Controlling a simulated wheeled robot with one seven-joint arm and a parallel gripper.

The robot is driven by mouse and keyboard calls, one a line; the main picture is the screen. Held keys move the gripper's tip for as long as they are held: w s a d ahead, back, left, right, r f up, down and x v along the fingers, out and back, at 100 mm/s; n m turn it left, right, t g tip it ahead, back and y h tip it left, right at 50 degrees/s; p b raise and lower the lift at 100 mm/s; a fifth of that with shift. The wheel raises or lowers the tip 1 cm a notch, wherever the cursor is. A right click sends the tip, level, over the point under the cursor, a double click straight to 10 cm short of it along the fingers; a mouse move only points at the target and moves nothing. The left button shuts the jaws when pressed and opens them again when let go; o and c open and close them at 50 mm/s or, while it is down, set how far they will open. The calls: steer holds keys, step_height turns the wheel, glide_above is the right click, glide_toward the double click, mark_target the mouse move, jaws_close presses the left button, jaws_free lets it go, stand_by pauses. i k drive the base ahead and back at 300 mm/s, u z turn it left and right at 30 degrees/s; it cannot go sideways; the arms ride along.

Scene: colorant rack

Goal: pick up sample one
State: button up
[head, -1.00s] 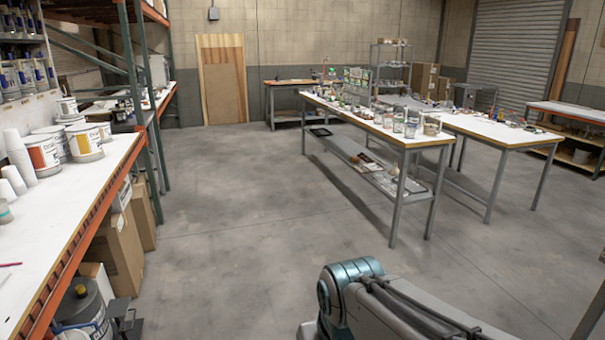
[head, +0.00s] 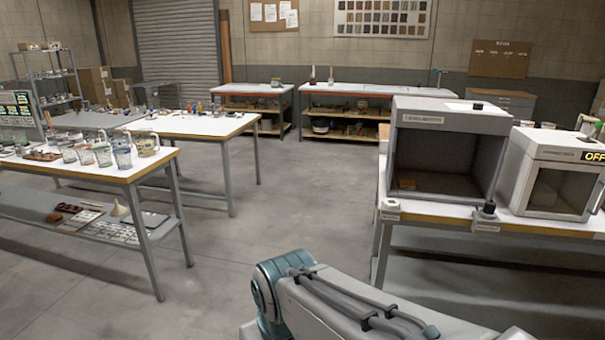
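I cannot tell which object is sample one. Several small jars and cups (head: 102,155) stand near the front end of the white-topped table (head: 150,165) at the left. A small brownish block (head: 407,184) lies inside the open grey viewing booth (head: 440,150) on the right bench. My arm shows at the bottom middle, but my gripper is out of view.
A white cabinet with an OFF sign (head: 553,172) stands right of the booth on the bench (head: 450,213). A second white-topped table (head: 200,124) stands behind the left one. Open concrete floor (head: 285,190) lies between the tables and the bench.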

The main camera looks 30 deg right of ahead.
mark_target(410, 184)
steer(key=z, duration=0.95)
steer(key=i, duration=0.95)
steer(key=z, duration=1.2)
steer(key=i, duration=1.35)
steer(key=z, duration=0.3)
